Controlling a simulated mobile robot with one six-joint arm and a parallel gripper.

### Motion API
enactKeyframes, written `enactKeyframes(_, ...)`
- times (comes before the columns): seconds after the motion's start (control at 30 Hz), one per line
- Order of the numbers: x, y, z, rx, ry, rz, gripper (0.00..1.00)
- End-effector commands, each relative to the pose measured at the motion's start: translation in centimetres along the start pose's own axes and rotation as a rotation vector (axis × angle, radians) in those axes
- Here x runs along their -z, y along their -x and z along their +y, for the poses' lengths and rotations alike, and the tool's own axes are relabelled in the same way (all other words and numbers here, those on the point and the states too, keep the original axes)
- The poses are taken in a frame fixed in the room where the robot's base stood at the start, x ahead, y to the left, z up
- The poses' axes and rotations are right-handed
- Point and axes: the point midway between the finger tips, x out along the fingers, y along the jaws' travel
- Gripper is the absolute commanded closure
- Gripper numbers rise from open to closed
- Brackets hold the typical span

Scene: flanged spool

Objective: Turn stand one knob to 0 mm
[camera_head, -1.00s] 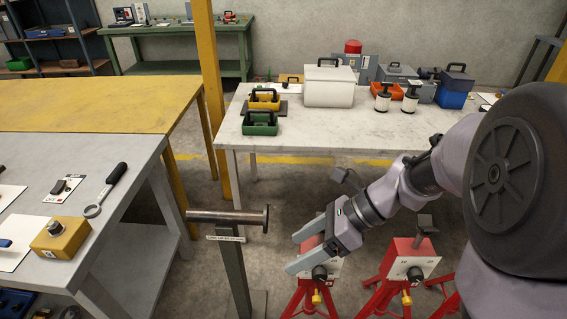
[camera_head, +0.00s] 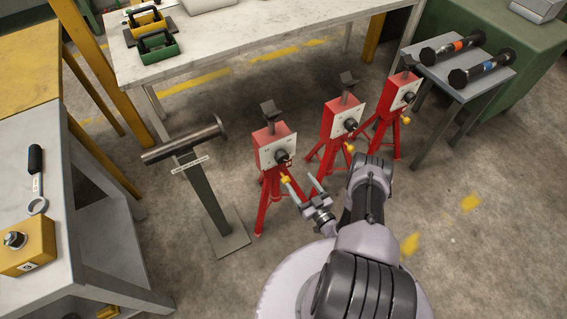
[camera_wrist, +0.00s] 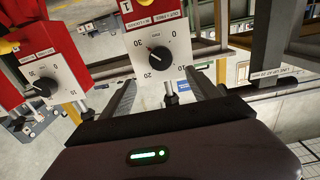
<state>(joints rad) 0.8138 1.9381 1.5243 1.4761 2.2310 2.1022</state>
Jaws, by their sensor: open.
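Three red stands with white dial plates stand in a row in the head view. The leftmost red stand (camera_head: 274,146) is nearest my gripper, and its dark knob (camera_head: 282,157) faces me. In the wrist view a knob (camera_wrist: 159,57) sits on a white dial (camera_wrist: 172,45) marked 0, 10, 20 and 30. A small red mark on the knob appears on the side toward 30; its exact reading is unclear. My gripper (camera_head: 298,179) is open and empty, a little short of the leftmost stand. In the wrist view its fingers lie either side of the line to this knob, apart from it.
A second red stand (camera_wrist: 42,72) is close at the left in the wrist view. A dark spool bar on a post (camera_head: 184,143) stands left of the stands. A grey workbench (camera_head: 40,205) is at the left. Open floor lies at the right.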

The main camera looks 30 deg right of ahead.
Motion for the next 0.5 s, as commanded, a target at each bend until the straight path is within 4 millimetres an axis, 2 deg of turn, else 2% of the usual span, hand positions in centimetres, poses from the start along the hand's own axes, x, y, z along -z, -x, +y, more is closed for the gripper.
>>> enactKeyframes(0.03,-0.3,-1.6,-0.2,0.009,0.004,0.003,0.29)
enactKeyframes(0.2,-0.3,-6.6,-0.3,0.008,0.004,0.004,0.29)
enactKeyframes(0.33,-0.3,-9.5,-0.3,0.007,0.002,0.003,0.29)
enactKeyframes(0.5,-0.1,-11.6,-0.2,0.005,0.002,0.001,0.29)
